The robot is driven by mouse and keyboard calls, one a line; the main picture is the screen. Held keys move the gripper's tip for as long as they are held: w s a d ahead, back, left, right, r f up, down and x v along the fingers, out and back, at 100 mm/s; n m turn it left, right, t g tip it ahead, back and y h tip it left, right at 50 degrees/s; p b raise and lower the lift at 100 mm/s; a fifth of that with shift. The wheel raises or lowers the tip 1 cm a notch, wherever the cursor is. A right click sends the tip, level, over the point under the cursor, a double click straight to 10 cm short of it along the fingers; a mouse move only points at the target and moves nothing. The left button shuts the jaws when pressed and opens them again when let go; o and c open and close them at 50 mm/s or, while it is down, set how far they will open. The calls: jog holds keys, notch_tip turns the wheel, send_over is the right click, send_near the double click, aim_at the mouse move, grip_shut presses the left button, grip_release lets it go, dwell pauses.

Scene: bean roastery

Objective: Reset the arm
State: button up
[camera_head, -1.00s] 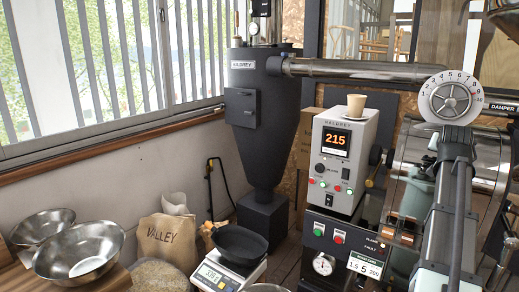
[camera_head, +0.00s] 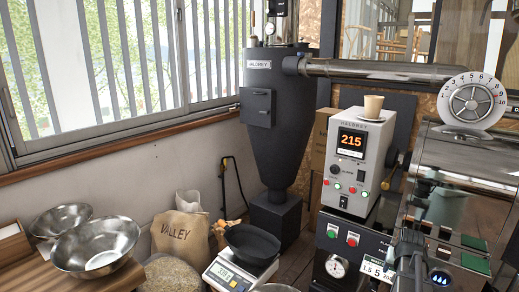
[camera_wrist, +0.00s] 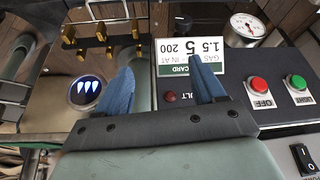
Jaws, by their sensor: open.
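My gripper (camera_wrist: 161,68) shows in the wrist view with its two blue fingers spread apart and nothing between them. Behind the fingers are the roaster's dark front panel and a white gas card (camera_wrist: 190,55), which appears upside down. I cannot tell the exact gap between fingers and panel. In the head view part of my arm shows at the lower right, in front of the roaster; the fingers cannot be made out clearly there.
The grey control box (camera_head: 352,160) reads 215 and carries a tan cup (camera_head: 373,106). A damper dial (camera_head: 472,101) is at right. A scale (camera_head: 232,274) holds a black pan (camera_head: 250,244). Metal bowls (camera_head: 97,247) and a Valley sack (camera_head: 180,236) stand at left. Red and green buttons (camera_wrist: 259,86) lie beside the gripper.

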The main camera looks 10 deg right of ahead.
jog(key=s+a+f+n+g+y, duration=0.15)
jog(key=s+a+f, duration=0.25)
jog(key=a+f, duration=0.4)
jog(key=s+a+f+g+y, duration=0.1)
jog(key=s+a+f+g, duration=0.1)
jog(key=s+a+f, duration=0.5)
jog(key=s+a+f+n+g+y, duration=0.1)
jog(key=a+f, duration=0.6)
jog(key=f, duration=0.4)
jog(key=s+a+f+n+g, duration=0.2)
jog(key=s+a+f, duration=0.5)
jog(key=s, duration=0.4)
jog(key=s+a+f+n+g, duration=0.2)
jog(key=s+a+f+g, duration=0.2)
jog(key=s+a+f, duration=0.4)
jog(key=s+a, duration=0.2)
jog(key=s, duration=0.2)
jog(key=shift+a+f+n+h, duration=0.15)
jog(key=shift+a+n+h, duration=0.05)
jog(key=shift+n+h, duration=0.15)
